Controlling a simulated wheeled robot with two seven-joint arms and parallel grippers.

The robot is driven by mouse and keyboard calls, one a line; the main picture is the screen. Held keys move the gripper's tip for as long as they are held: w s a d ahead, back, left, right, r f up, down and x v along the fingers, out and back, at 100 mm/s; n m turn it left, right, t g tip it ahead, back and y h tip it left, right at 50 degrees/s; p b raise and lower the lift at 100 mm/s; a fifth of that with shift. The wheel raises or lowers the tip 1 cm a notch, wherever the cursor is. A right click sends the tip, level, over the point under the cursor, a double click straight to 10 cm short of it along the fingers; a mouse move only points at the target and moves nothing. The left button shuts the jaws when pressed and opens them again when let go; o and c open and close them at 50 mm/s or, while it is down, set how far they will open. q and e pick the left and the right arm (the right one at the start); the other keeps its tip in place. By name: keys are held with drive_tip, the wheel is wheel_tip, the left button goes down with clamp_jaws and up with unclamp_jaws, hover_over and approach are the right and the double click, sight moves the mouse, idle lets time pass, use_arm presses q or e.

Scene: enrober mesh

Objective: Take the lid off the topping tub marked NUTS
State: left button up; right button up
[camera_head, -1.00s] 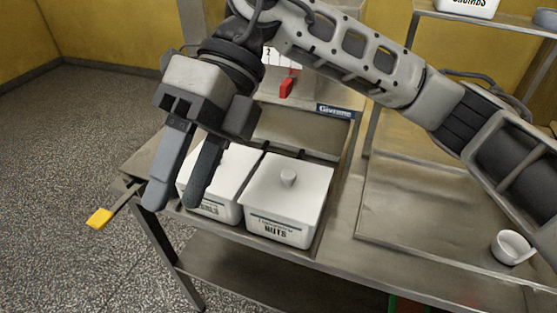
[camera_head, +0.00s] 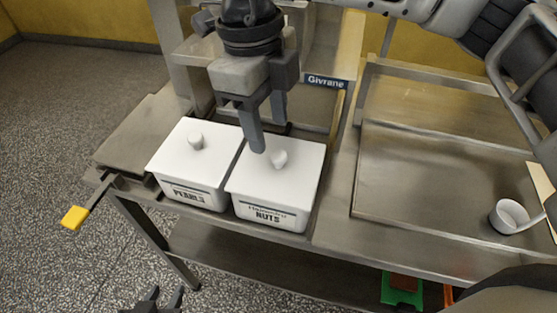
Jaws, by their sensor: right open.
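The white NUTS tub (camera_head: 268,213) stands in the steel counter, its white lid (camera_head: 300,178) on, with a round knob (camera_head: 280,160) at the lid's middle. My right gripper (camera_head: 268,137) points down over the back of this lid. It is open and empty, its nearer fingertip just left of and behind the knob in the picture; I cannot tell whether it touches the lid. My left gripper (camera_head: 164,299) shows only its dark fingertips at the bottom edge, apart and empty, away from the tubs.
The lidded PEARLS tub (camera_head: 192,193) stands close on the left of NUTS. A yellow-ended lever (camera_head: 75,217) sticks out at the counter's left. A steel tray (camera_head: 430,185) lies at the right, with a small white cup (camera_head: 508,216) at its right side.

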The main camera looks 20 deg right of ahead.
sight(278, 154)
drive_tip(key=shift+s+d+f+p, duration=0.1)
drive_tip(key=shift+d+f+p, duration=0.15)
drive_tip(key=shift+f, duration=0.7)
drive_tip(key=shift+s+d+f+p, duration=0.15)
drive_tip(key=shift+f+p, duration=0.1)
drive_tip(key=shift+f, duration=0.7)
drive_tip(key=shift+w+d+f+p, duration=0.1)
drive_tip(key=shift+d+f+p, duration=0.15)
drive_tip(key=shift+f, duration=0.7)
clamp_jaws()
